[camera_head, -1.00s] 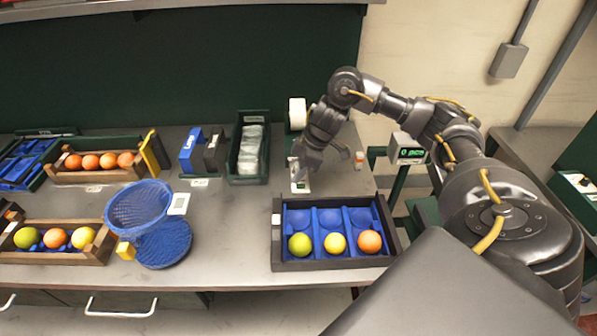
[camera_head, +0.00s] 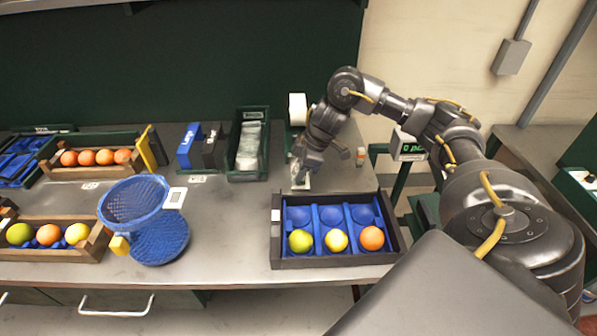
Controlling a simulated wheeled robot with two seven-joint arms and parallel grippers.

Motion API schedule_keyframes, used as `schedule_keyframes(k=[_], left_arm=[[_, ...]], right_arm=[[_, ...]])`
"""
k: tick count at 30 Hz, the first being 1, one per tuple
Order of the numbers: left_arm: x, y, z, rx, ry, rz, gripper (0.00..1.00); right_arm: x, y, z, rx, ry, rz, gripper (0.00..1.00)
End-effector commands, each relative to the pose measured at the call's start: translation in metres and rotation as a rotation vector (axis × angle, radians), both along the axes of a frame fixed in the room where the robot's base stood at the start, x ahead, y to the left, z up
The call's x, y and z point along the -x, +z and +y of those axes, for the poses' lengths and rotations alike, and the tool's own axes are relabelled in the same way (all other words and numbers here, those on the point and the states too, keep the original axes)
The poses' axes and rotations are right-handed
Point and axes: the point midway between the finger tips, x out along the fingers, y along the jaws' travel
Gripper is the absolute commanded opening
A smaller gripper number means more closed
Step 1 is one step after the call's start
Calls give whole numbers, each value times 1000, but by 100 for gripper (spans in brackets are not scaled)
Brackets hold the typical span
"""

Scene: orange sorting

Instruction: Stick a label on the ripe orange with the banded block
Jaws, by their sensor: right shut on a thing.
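A blue-lined dark tray (camera_head: 275,248) holds a green-yellow fruit (camera_head: 300,241), a yellow fruit (camera_head: 336,240) and a ripe orange (camera_head: 372,238) in its front row; its back cups are empty. My right gripper (camera_head: 300,178) points down behind the tray, just above a small white pad (camera_head: 302,185) on the table. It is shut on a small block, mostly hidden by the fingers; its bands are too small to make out. The gripper is apart from the ripe orange, behind it and to its left. My left gripper is not in view.
A blue mesh basket (camera_head: 133,204) stands left of the tray, near a wooden crate (camera_head: 50,254) of mixed fruit. Another crate (camera_head: 75,176) holds several oranges. A green bin (camera_head: 248,172) and white roll (camera_head: 297,108) stand behind. Bare table lies between basket and tray.

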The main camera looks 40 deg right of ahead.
Motion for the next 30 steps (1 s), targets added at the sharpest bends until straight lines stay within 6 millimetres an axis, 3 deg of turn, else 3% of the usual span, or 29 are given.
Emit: schedule_keyframes(k=[30], left_arm=[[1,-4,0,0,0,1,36]], right_arm=[[0,-10,0,0,0,0,0]])
